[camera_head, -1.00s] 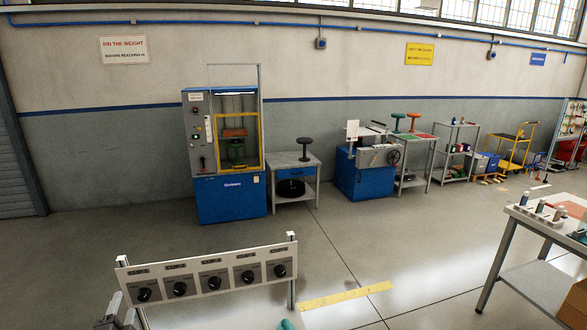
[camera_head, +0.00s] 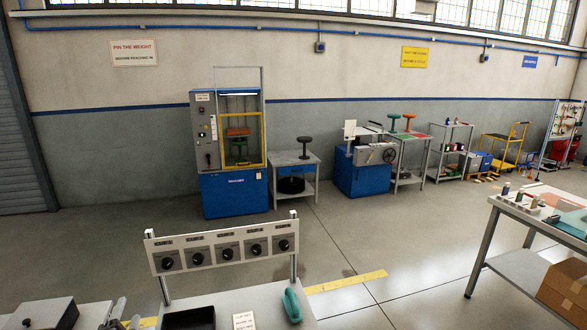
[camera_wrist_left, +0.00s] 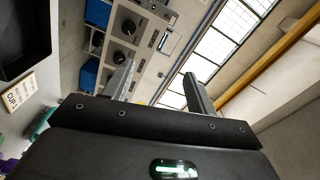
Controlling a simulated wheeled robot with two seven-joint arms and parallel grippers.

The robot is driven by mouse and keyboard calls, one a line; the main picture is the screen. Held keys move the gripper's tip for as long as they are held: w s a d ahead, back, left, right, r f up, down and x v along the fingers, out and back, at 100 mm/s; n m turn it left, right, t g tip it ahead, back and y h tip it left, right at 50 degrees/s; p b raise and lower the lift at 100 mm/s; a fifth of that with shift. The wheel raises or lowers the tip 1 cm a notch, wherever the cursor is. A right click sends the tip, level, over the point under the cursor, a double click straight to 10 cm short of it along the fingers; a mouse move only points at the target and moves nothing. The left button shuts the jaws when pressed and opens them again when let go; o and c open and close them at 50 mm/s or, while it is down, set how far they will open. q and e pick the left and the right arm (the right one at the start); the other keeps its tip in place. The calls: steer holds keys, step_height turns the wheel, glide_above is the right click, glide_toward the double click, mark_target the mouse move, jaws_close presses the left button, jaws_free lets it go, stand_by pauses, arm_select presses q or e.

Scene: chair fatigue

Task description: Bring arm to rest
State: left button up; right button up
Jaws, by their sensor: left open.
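My left gripper (camera_head: 125,317) shows only by its grey fingertips at the bottom left of the head view, beside the near bench. In the left wrist view both fingers of the left gripper (camera_wrist_left: 158,85) stand well apart, with nothing between them. Beyond them is the panel with several black dials (camera_wrist_left: 127,28). The rest of my left arm is out of the head view. My right gripper is in neither view.
The dial panel (camera_head: 227,248) stands on posts over the near bench (camera_head: 255,297), which holds a black tray (camera_head: 188,319), a small card (camera_head: 244,321) and a teal object (camera_head: 292,305). A side table (camera_head: 520,262) stands right. Floor beyond is open.

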arm_select(q)
steer(key=s+d+f+n+g+h, duration=0.45)
steer(key=s+d+f+g, duration=0.25)
steer(key=s+d+f, duration=0.55)
steer(key=s+d+n+g+h, duration=0.1)
steer(key=s+d+n+g, duration=0.3)
steer(key=s, duration=0.5)
steer(key=s+d+n+g+h, duration=0.1)
steer(key=s+d+g, duration=0.2)
steer(key=s+d, duration=0.5)
steer(key=s+a+f+b, duration=0.1)
steer(key=f+b, duration=0.1)
steer(key=f, duration=0.9)
steer(key=s+a+f+g+b, duration=0.1)
steer(key=f+b, duration=0.1)
steer(key=f, duration=0.8)
steer(key=s+a+f+b, duration=0.1)
steer(key=s+f+b, duration=0.1)
steer(key=f, duration=0.9)
steer(key=s+a+f+g+b, duration=0.1)
steer(key=s+f+b, duration=0.3)
steer(key=s+f, duration=1.1)
step_height(320, 180, down, 4)
steer(key=shift+s+a, duration=0.3)
steer(key=shift+a, duration=0.35)
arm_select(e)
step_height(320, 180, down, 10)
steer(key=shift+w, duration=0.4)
arm_select(q)
steer(key=shift+y, duration=0.25)
